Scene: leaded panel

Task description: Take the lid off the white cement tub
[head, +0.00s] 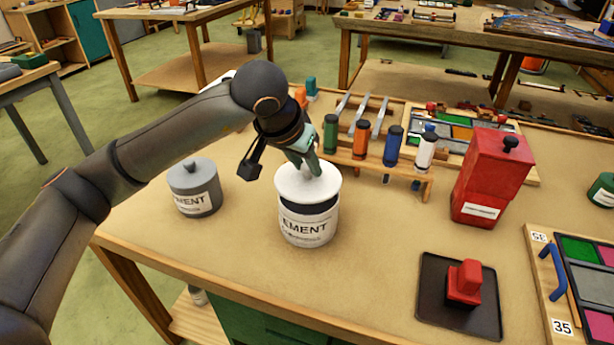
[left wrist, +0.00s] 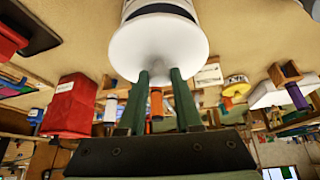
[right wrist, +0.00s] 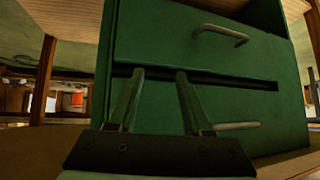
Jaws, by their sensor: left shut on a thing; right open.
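The white cement tub (head: 309,228) stands upright on the workbench, with its "EMENT" lettering facing me. Its round white lid (head: 293,186) is above it, with a dark gap showing between lid and tub at the front. My left gripper (head: 308,172) comes down from above and is shut on the lid's knob. In the left wrist view the lid (left wrist: 160,48) is a white disc at the fingertips (left wrist: 158,78), with part of the tub behind it. My right gripper (right wrist: 160,75) is open and empty in front of a green drawer cabinet (right wrist: 195,100).
A grey cement tub (head: 195,190) stands to the left. A wooden rack (head: 425,178) with several coloured tubes is behind the white tub. To the right are a red box (head: 490,178) and a red block (head: 465,281) on a black mat (head: 434,300). The bench front is clear.

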